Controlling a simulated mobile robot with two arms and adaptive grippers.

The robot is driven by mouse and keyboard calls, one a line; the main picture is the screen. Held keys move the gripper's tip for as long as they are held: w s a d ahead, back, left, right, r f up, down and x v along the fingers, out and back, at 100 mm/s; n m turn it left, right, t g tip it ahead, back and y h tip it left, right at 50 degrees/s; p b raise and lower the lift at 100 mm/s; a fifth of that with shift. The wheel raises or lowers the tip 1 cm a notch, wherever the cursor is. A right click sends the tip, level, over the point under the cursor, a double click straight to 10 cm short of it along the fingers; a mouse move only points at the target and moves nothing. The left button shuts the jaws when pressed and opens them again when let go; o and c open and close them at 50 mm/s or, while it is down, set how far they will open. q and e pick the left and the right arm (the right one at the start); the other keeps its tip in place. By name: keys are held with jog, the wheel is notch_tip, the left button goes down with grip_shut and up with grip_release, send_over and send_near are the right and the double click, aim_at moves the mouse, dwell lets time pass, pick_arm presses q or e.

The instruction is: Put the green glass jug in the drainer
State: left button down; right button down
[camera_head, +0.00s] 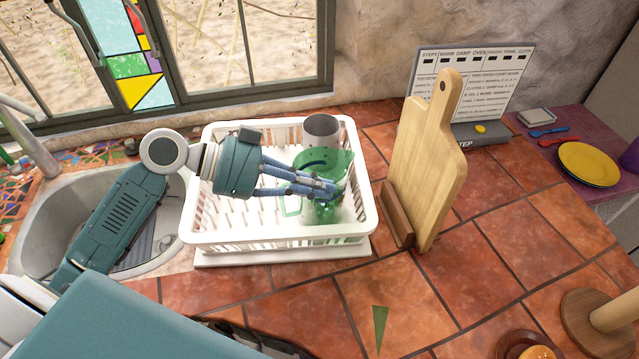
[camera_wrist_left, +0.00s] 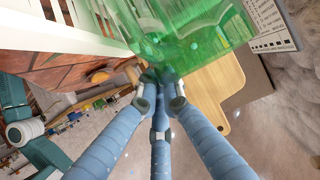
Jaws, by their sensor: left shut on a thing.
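The green glass jug (camera_head: 328,168) is see-through and stands in the right part of the white drainer (camera_head: 280,241), inside its walls. My left gripper (camera_head: 335,188) reaches in from the left over the drainer and is shut on the jug. The left wrist view shows the jug (camera_wrist_left: 190,35) filling the top, with the blue fingers (camera_wrist_left: 160,85) closed at it. I cannot tell whether the jug's base rests on the drainer floor. My right gripper is not in view.
A grey metal cup (camera_head: 321,130) stands in the drainer behind the jug. A wooden cutting board (camera_head: 425,165) stands upright in a holder just right of the drainer. A sink (camera_head: 60,215) lies to the left. The tiled counter (camera_head: 480,260) at front right is mostly clear.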

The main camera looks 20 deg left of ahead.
pick_arm(q)
jog(key=shift+f, duration=0.2)
jog(key=c, duration=2.3)
grip_release()
jog(key=shift+f, duration=0.1)
jog(key=o, duration=0.4)
jog(key=b+v, duration=0.3)
jog(key=v, duration=0.9)
